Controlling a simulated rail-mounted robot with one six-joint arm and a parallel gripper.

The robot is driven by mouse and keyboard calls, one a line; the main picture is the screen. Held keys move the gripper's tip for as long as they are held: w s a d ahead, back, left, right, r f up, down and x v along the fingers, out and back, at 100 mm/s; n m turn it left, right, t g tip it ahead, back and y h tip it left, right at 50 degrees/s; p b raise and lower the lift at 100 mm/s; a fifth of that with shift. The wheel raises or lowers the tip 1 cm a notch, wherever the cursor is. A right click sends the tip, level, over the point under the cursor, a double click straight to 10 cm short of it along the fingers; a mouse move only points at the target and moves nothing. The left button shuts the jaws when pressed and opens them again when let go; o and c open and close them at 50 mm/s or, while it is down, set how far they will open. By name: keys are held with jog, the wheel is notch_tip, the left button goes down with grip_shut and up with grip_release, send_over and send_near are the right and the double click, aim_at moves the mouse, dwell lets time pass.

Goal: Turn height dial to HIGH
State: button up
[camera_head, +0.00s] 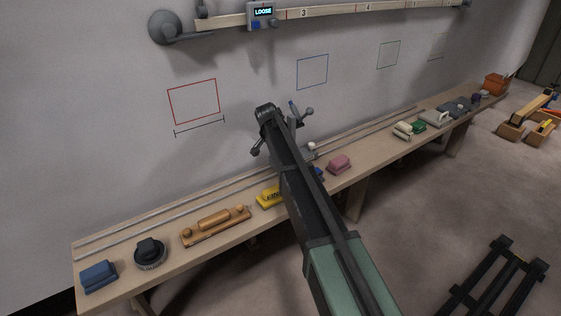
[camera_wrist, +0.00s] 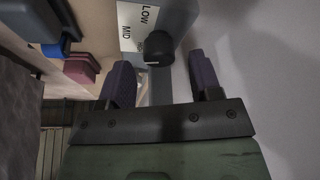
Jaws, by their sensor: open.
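The height dial (camera_wrist: 158,50) is a round black knob on a grey housing (camera_wrist: 178,15) with a white label in the wrist view. The label (camera_wrist: 132,25) reads LOW and MID, and a third word is partly hidden beside the knob. A pale mark shows on the knob's lower edge; I cannot tell its setting. My gripper (camera_wrist: 159,60) is open, with one dark purple finger on each side of the knob in the picture. I see no contact and cannot judge the depth between them. In the head view my arm hides most of the area around the gripper.
A long wooden bench (camera_head: 150,285) runs along the wall. It holds a blue block (camera_head: 99,276), a round black brush (camera_head: 150,253), a wooden plane-like tool (camera_head: 215,226), a yellow item (camera_head: 269,197) and a pink block (camera_head: 339,163). A wall display (camera_head: 262,12) reads LOOSE.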

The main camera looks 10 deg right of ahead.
jog(key=shift+b+x, duration=0.4)
jog(key=shift+x, duration=0.8)
jog(key=shift+r, duration=0.15)
jog(key=shift+s, duration=0.1)
jog(key=c, duration=0.9)
jog(key=shift+n, duration=0.4)
jog(key=n+y, duration=0.1)
jog(key=n, duration=0.2)
jog(key=shift+n+t+y, duration=0.3)
jog(key=shift+t, duration=0.1)
jog(key=shift+n+y, duration=0.8)
jog(key=shift+n, duration=1.5)
